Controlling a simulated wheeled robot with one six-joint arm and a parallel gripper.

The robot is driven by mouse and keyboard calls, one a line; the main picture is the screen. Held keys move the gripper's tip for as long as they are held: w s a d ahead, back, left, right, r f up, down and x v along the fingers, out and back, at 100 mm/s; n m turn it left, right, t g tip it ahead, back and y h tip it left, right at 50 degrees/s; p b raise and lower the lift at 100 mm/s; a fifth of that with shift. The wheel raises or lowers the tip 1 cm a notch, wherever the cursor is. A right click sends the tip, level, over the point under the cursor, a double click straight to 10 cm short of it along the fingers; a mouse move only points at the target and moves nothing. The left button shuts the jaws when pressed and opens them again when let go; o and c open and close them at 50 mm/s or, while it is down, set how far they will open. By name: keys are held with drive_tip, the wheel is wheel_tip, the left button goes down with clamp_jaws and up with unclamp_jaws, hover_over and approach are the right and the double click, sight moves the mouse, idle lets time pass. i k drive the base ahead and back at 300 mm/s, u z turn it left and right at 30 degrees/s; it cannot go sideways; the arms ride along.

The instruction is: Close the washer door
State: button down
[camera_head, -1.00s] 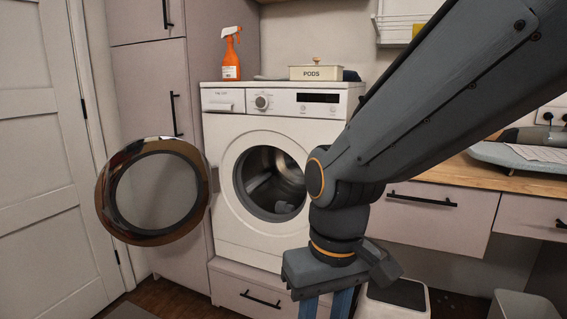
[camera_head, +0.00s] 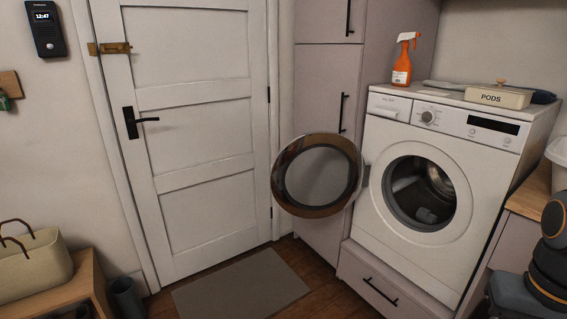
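The white washer (camera_head: 437,190) stands at the right on a raised base with a drawer. Its round door (camera_head: 317,176) is swung wide open to the left, hinged on the left side of the opening, with a dark and brownish rim and a clear middle. The drum opening (camera_head: 420,193) is uncovered, with something greyish inside. Part of my arm shows at the right edge, apart from the washer door. My gripper's fingers are out of the picture.
An orange spray bottle (camera_head: 403,60) and a PODS box (camera_head: 498,96) stand on the washer. A white room door (camera_head: 200,130) is shut at the left. A grey mat (camera_head: 241,285) lies on the floor. A bench with a bag (camera_head: 36,262) is at the lower left.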

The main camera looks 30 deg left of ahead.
sight(360, 170)
drive_tip(key=z, duration=0.05)
drive_tip(key=k, duration=0.4)
drive_tip(key=u, duration=1.2)
drive_tip(key=i, duration=0.75)
drive_tip(key=u, duration=0.8)
drive_tip(key=i, duration=0.9)
drive_tip(key=z, duration=0.55)
drive_tip(key=i, duration=0.85)
drive_tip(key=z, duration=0.8)
